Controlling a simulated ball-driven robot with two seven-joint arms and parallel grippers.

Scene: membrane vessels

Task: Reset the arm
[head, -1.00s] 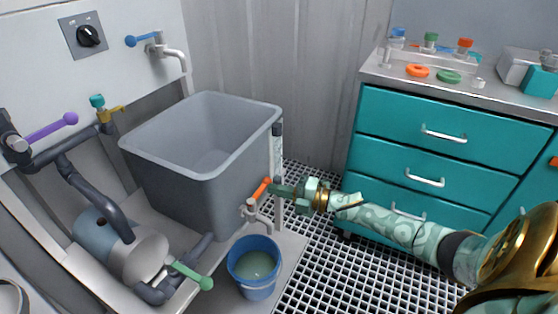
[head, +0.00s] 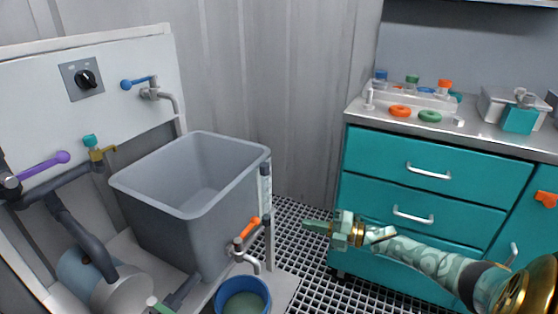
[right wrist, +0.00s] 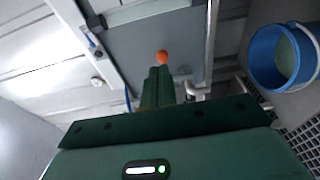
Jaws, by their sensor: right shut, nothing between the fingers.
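My right gripper (head: 308,224) is shut and empty. It points left in the head view, in front of the teal drawers and to the right of the grey tank's drain tap. The tap (head: 243,252) has an orange lever (head: 250,227) and sits low at the tank's right corner; a gap separates it from my fingertips. In the right wrist view my closed fingers (right wrist: 158,75) show with the orange lever end (right wrist: 162,57) beyond them. My left gripper is not in view.
A grey tank (head: 180,205) stands at the left below a panel with a blue-handled tap (head: 140,82). A blue bucket (head: 243,290) is under the drain tap, also in the right wrist view (right wrist: 262,65). A teal drawer cabinet (head: 400,185) stands at the right. Grating floor lies between.

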